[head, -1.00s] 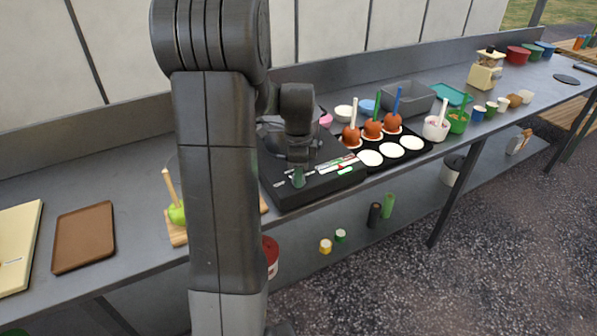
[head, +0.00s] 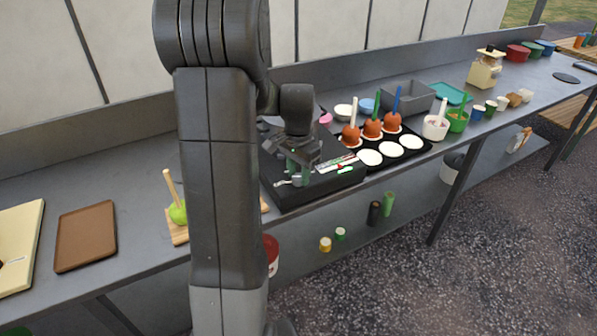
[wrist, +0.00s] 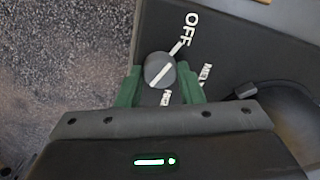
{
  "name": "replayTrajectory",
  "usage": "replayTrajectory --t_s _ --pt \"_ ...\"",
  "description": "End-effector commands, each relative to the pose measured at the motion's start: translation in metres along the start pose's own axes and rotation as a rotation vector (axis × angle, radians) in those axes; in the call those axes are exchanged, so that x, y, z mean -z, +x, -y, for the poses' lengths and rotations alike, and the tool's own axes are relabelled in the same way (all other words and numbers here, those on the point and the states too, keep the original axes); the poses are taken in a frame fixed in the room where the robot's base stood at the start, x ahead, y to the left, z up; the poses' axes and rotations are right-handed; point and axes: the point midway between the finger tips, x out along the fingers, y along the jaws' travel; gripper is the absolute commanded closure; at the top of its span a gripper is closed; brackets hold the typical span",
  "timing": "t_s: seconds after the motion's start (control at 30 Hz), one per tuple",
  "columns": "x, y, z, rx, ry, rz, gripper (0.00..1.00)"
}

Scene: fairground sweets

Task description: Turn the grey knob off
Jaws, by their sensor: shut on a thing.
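The grey knob (wrist: 160,70) is round with a white pointer line and sits on the dark top of a black appliance (wrist: 225,30). In the wrist view its line slants up to the right, roughly toward the OFF mark (wrist: 190,27). Other labels (wrist: 206,74) lie to its right and below it. My gripper (wrist: 158,80) has its green fingers on both sides of the knob, shut on it. In the head view, my gripper (head: 299,170) is down at the front left part of the appliance (head: 325,190), and the knob is small there.
A black tray (head: 437,143) with toffee apples and white discs stands right of the appliance. A board with a green apple (head: 178,212) and a brown tray (head: 85,237) are to the left. My arm hides part of the counter.

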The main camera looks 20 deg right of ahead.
Motion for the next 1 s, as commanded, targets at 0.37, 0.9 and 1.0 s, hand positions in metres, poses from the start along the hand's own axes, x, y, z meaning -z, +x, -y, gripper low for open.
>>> replayTrajectory --t_s 0.37,0.9,1.0 --pt "0.0008 -0.0012 0.0006 0.002 -0.088 -0.003 0.89" --pt "0.0006 -0.001 0.0005 0.001 -0.091 -0.003 0.45" --pt "0.0004 -0.0007 0.0003 0.001 -0.091 -0.002 0.45"
